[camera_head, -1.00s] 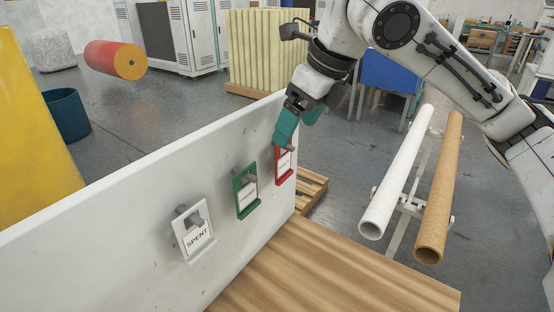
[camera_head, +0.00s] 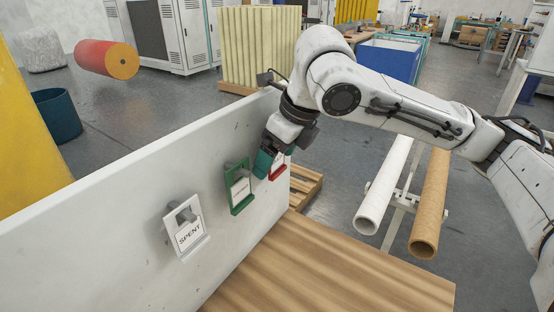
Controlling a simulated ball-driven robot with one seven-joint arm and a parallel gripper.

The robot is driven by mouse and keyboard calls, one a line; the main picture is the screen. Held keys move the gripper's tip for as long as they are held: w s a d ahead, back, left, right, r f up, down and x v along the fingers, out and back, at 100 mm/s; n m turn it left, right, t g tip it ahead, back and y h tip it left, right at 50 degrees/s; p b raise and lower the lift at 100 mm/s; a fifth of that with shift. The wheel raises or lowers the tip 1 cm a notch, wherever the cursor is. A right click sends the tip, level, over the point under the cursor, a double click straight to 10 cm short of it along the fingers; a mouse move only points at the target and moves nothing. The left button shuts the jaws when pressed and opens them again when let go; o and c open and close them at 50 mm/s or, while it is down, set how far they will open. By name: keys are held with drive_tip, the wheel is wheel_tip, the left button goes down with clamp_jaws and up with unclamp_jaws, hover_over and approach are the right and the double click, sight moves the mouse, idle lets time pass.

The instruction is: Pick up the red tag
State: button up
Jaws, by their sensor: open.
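The red tag (camera_head: 277,173) hangs on the white upright panel, at the far right of a row of three tags. My gripper (camera_head: 265,163), with teal fingers, is open right at the red tag and covers its upper left part. I cannot tell whether the fingers touch it. The red tag's lower edge and part of its white label still show.
A green tag (camera_head: 240,190) hangs close to the left of my gripper. A white tag marked SPENT (camera_head: 187,229) hangs further left. The white panel (camera_head: 110,215) stands behind a wooden tabletop (camera_head: 325,270). A white tube (camera_head: 384,186) and a brown tube (camera_head: 431,205) lie on a stand at right.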

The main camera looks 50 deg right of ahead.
drive_tip(key=shift+c, duration=0.2)
drive_tip(key=c, duration=1)
drive_tip(key=shift+r, duration=0.15)
